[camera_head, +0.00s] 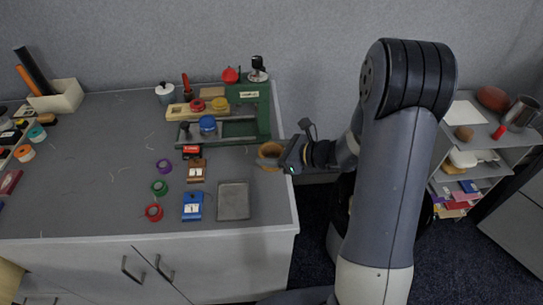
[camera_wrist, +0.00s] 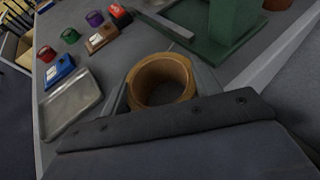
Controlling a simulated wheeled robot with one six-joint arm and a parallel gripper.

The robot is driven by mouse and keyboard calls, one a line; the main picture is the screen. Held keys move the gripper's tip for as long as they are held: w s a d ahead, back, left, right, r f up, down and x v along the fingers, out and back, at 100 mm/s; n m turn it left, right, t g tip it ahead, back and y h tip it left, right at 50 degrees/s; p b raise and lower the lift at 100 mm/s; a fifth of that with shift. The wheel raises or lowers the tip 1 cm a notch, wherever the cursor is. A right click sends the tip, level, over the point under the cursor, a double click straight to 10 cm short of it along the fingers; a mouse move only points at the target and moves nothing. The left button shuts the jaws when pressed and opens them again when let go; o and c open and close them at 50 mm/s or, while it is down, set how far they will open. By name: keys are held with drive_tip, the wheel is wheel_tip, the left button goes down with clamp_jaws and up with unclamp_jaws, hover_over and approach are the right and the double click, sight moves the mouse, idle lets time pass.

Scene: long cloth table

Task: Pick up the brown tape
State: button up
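The brown tape (camera_wrist: 184,72) is an upright ring, open at the top, close in front of my gripper in the wrist view. In the head view the brown tape (camera_head: 262,160) is at the table's right side, at the tip of my gripper (camera_head: 277,157). In the wrist view the fingers of my gripper (camera_wrist: 160,92) lie on both sides of the tape and appear to touch it. The tape's lower near side is hidden behind the gripper body. I cannot tell whether it is clear of the table.
A green machine (camera_head: 263,110) stands just behind the tape. A grey metal tray (camera_head: 233,201) and a blue block (camera_head: 192,206) lie to the left. Purple (camera_head: 164,166), green (camera_head: 159,187) and red (camera_head: 154,211) tapes lie further left. The table's right edge is close by.

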drive_tip(key=c, duration=0.4)
drive_tip(key=shift+c, duration=0.2)
drive_tip(key=shift+r, duration=0.1)
